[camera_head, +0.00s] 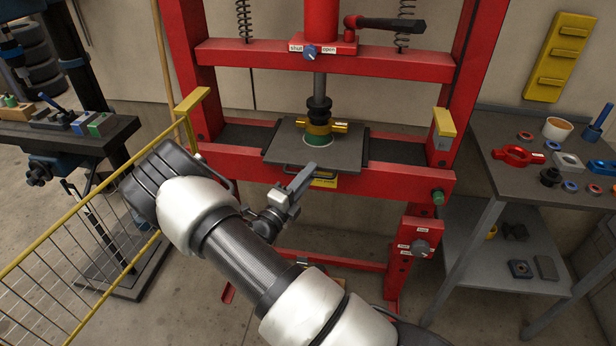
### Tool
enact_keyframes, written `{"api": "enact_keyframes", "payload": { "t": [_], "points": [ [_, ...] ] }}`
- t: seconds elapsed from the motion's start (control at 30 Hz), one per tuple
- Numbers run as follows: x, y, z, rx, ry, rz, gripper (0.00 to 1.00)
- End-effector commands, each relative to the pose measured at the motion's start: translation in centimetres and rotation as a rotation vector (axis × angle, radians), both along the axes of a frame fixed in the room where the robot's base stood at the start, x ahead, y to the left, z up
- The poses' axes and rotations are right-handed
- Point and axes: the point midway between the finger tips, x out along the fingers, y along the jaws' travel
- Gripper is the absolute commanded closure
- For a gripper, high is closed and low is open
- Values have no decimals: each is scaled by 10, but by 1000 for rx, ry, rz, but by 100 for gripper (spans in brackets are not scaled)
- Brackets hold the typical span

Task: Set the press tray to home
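The press tray (281,152) is a flat dark grey plate in the red press, resting over the lower cross-beam and jutting a little past its front. A dark bar handle (301,171) runs along its front edge, partly behind my gripper. On the tray, a green ring or disc (317,140) lies in a pale circle, with a brass-coloured part (341,127) above it, under the black ram. My gripper (309,169) is in front of the tray, its fingers pointing up towards the handle. I cannot tell whether it touches the handle or how far its fingers are apart.
The red press frame (400,185) has uprights on both sides. A yellow rail fence (75,250) is at the left. A bench (515,180) with rings and small parts stands right; a machine table (75,138) stands left. A control knob (420,247) sits low right.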

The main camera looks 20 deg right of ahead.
Motion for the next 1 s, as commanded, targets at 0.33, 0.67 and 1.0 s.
{"api": "enact_keyframes", "payload": {
  "t": [0.33,0.67,1.0],
  "points": [
    [1,-1,3,-3,-6,-1,73],
    [-13,19,-2,-2,-2,3,73],
    [-62,85,-16,-1,-4,4,73]
  ]
}}
